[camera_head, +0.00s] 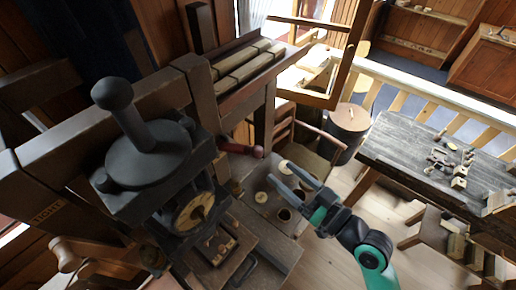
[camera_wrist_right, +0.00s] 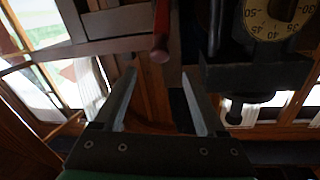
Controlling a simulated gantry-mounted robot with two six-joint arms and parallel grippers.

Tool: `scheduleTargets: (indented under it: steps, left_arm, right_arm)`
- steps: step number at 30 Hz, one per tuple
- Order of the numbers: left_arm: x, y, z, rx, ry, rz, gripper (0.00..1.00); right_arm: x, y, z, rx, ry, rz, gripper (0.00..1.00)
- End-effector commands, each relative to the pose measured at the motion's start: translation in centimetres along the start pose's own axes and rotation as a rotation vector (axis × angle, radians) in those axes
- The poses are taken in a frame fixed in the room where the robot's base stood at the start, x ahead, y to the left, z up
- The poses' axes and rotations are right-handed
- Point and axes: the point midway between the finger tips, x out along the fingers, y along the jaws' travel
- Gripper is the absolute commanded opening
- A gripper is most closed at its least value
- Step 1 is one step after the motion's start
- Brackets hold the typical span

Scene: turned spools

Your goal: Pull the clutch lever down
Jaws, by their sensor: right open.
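The clutch lever, which I take to be the red-handled lever (camera_head: 238,148), sticks out to the right from the dark machine (camera_head: 150,160) and ends in a rounded knob. In the right wrist view the red lever (camera_wrist_right: 161,30) hangs from the top edge, its rounded end just above the gap between my fingertips. My right gripper (camera_head: 279,171) is open and empty, with its fingers pointing toward the machine, a little to the right of and below the lever's knob. In the wrist view its two fingers (camera_wrist_right: 158,76) are spread apart. The lever appears apart from both fingers. My left gripper is not in view.
A numbered dial (camera_head: 195,212) sits on the machine's front; it also shows in the wrist view (camera_wrist_right: 268,18). A small wooden bench (camera_head: 262,222) with round pieces lies below my right gripper. A grey worktable (camera_head: 400,150) with small parts stands right. Open floor lies between.

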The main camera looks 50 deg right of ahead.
Motion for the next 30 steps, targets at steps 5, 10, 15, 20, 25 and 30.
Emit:
scheduleTargets:
  steps: [5, 10, 15, 20, 25, 30]
  left_arm:
    - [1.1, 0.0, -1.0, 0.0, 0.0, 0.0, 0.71]
    - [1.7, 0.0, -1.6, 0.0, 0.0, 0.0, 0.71]
    - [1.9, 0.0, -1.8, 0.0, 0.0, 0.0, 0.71]
    - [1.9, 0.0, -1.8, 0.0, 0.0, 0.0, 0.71]
    - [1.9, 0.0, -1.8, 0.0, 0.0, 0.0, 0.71]
    - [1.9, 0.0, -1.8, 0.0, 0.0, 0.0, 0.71]
  right_arm:
    - [3.8, -0.2, -0.5, -0.001, 0.0, -0.004, 0.73]
    - [7.5, -0.3, -0.3, -0.001, 0.0, -0.004, 0.73]
    - [9.8, -0.2, -0.2, -0.001, 0.001, -0.002, 0.73]
    - [10.4, -0.1, -0.1, 0.0, 0.001, -0.002, 0.73]
    - [10.4, -0.1, -0.1, 0.0, 0.001, -0.001, 0.73]
    - [10.4, -0.1, -0.1, -0.001, 0.001, -0.001, 0.43]
